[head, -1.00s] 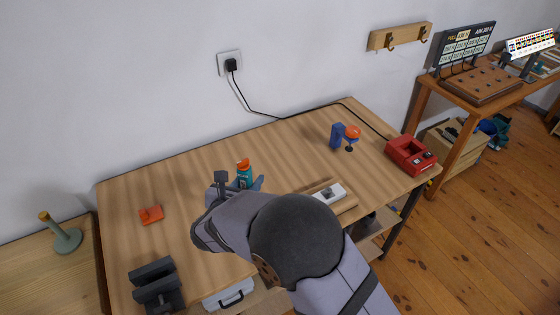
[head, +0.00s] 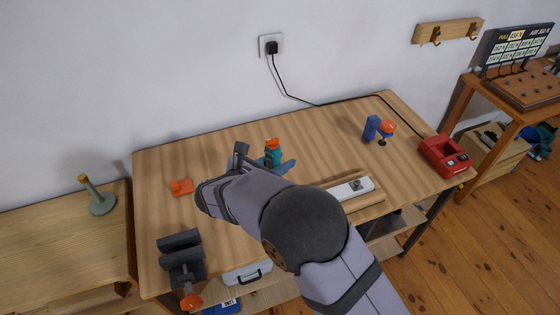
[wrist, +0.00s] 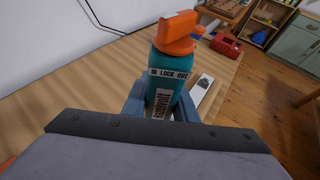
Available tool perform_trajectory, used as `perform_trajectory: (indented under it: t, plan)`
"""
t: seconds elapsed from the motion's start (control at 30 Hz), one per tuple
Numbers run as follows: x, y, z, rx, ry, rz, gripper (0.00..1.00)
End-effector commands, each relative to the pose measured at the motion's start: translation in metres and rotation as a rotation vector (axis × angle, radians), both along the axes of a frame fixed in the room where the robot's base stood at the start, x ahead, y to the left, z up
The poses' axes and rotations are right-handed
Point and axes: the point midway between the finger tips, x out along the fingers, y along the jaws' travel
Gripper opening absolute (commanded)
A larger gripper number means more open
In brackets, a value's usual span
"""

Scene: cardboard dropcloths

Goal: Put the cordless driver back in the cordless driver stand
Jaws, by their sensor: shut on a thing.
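The cordless driver, as I take it, is a teal body with an orange top and an "IN LOCK OUT" label (wrist: 172,62). It also shows in the head view (head: 272,152), over the middle of the workbench. My gripper (head: 266,166) is shut on it, with a blue-grey finger on each side in the wrist view (wrist: 160,108). The driver looks roughly upright; its lower end is hidden, so I cannot tell if it touches the bench. A pale block with a dark round recess (head: 352,188) lies right of my arm; I cannot tell whether it is the stand.
The workbench (head: 225,145) carries an orange piece (head: 181,187) at left and a dark grey vise-like block (head: 181,260) at front left. A blue-and-orange item (head: 372,128) and a red box (head: 444,156) are at right. Bare wood lies behind the driver.

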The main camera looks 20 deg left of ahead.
Motion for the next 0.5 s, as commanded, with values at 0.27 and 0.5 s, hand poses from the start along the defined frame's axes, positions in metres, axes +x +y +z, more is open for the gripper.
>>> perform_trajectory:
  t: [0.27,0.5]
  plan:
    - [0.0,0.0,-0.007,0.001,-0.002,0.001,0.0]
    - [0.0,0.001,-0.018,0.0,-0.002,0.002,0.0]
